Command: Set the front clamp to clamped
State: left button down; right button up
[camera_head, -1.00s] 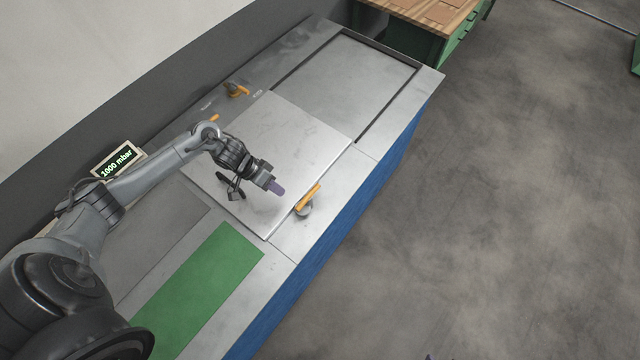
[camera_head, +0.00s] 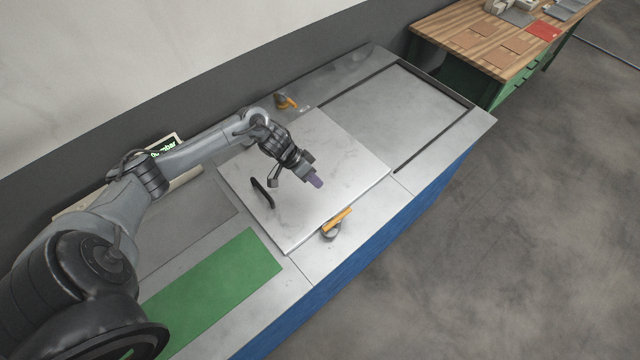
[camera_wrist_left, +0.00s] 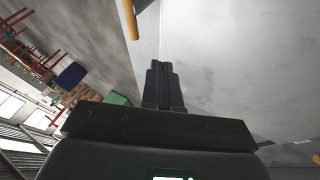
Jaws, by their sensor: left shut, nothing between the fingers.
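The front clamp (camera_head: 337,220) has an orange handle on a round grey base, on the near edge of the bench. Its handle lies about parallel to the near edge of the metal lid (camera_head: 345,165), beside it. My left gripper (camera_head: 316,181) is above the lid, up and left of the clamp in the head view, apart from it. The fingers (camera_wrist_left: 163,85) are shut and empty in the left wrist view. An orange handle (camera_wrist_left: 130,18) shows there at the top, clear of the fingertips. My right gripper is not in view.
The lid has a black handle (camera_head: 262,192). Another orange clamp (camera_head: 285,101) stands at the back edge. A green mat (camera_head: 215,290) lies at the left, and a display (camera_head: 163,146) is partly hidden by my arm. A wooden workbench (camera_head: 490,42) stands beyond.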

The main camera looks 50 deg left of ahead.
aim_at(337, 223)
pick_arm(q)
jog(key=x, duration=0.7)
jog(key=shift+w+d+f+b, duration=0.2)
jog(key=shift+f+b, duration=0.1)
jog(key=d, duration=0.1)
jog(key=d+f, duration=0.1)
jog(key=shift+w+d+p, duration=0.1)
jog(key=shift+d+p, duration=0.3)
jog(key=shift+d+f, duration=0.2)
jog(key=shift+d, duration=0.45)
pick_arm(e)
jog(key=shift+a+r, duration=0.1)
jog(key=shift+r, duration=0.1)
pick_arm(q)
jog(key=shift+d, duration=0.15)
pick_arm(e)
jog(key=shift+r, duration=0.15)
